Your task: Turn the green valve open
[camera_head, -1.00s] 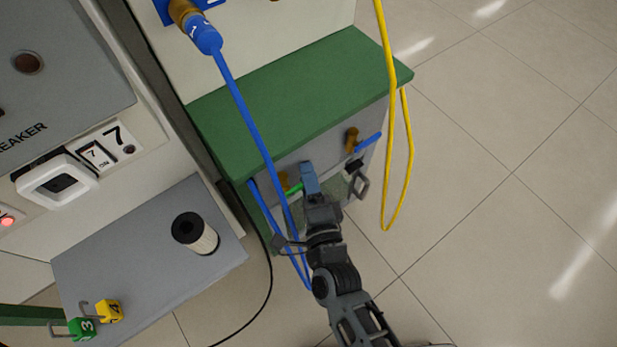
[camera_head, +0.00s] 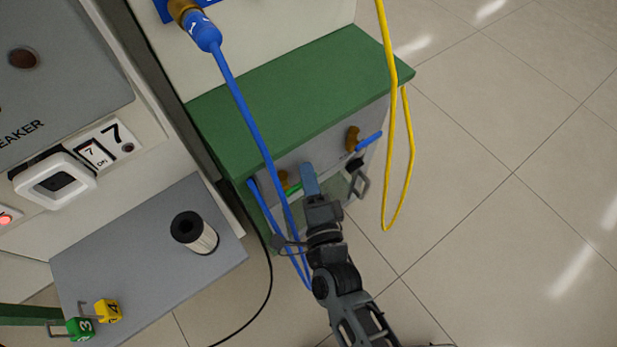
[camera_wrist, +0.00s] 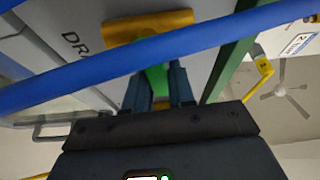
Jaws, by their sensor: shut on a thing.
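The green valve handle (camera_head: 294,189) is on the grey front panel under the green-topped bench, beside its brass body (camera_head: 284,180). My gripper (camera_head: 309,176) is at this handle and hides part of it. In the wrist view the green handle (camera_wrist: 157,77) sits between my two fingers (camera_wrist: 158,90), below a yellow-brass valve body (camera_wrist: 148,25). The fingers are shut on it. A blue hose crosses in front of the wrist camera and hides part of the valve.
A blue-handled valve (camera_head: 368,142) is to the right on the same panel. A blue hose (camera_head: 248,115) runs down close to my gripper. A yellow hose (camera_head: 391,120) hangs at the right. A grey shelf (camera_head: 130,255) holds a filter cartridge (camera_head: 195,232). The floor at right is clear.

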